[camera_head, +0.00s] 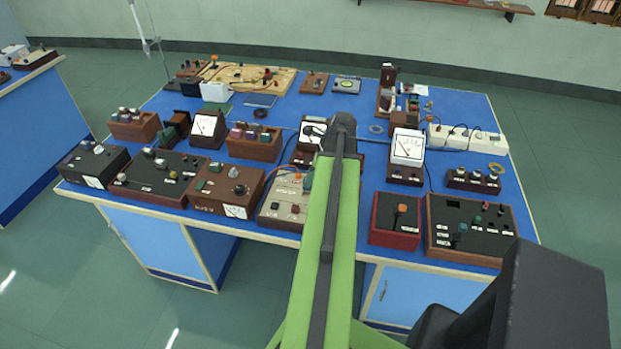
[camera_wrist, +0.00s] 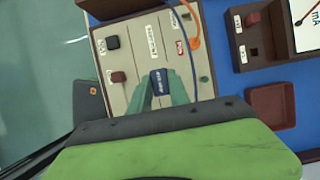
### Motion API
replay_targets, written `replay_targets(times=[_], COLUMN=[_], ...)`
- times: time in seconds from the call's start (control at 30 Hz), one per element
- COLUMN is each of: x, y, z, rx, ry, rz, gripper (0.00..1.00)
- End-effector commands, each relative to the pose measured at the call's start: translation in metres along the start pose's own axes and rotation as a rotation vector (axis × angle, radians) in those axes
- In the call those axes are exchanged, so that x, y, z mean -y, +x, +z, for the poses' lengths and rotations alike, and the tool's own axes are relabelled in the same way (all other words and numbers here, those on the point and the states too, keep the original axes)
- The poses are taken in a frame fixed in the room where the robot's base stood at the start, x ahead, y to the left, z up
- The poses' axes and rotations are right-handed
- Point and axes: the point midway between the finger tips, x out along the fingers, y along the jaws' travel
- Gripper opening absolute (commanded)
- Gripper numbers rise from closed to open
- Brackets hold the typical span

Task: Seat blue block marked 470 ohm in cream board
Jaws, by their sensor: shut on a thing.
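The cream board (camera_wrist: 128,72) lies below my gripper in the wrist view. It carries a black knob, a dark red knob and small printed labels. My gripper (camera_wrist: 161,88) has teal fingers shut on a dark blue block (camera_wrist: 160,80) with pale marking too small to read. The block is over the board's middle; I cannot tell whether it touches or sits in a socket. In the head view the cream board (camera_head: 278,211) is at the bench's front edge, partly hidden by my green arm, and the block cannot be made out.
A blue and an orange lead run over the board's far side in the wrist view. A small dark red tray (camera_wrist: 272,107) lies right of it. In the head view a red box (camera_head: 395,222) and a brown meter box (camera_head: 223,192) flank the board. The bench is crowded.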

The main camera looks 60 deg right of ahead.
Motion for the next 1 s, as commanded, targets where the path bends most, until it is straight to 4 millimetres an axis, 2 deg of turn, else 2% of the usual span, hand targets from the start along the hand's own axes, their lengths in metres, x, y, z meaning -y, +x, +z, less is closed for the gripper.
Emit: replay_targets(times=[0.03,0.5,0.9,0.93,1.0], x=[0.0,0.0,0.0,0.0,0.0], y=[0.007,0.036,0.038,0.038,0.038], z=[-0.003,-0.015,-0.017,-0.017,-0.017], rx=[0.0,0.0,0.0,0.0,0.0], ry=[0.0,0.001,0.001,0.001,0.001], rz=[0.0,0.0,-0.001,-0.001,-0.001], gripper=[0.0,0.0,0.0,0.24,0.33])
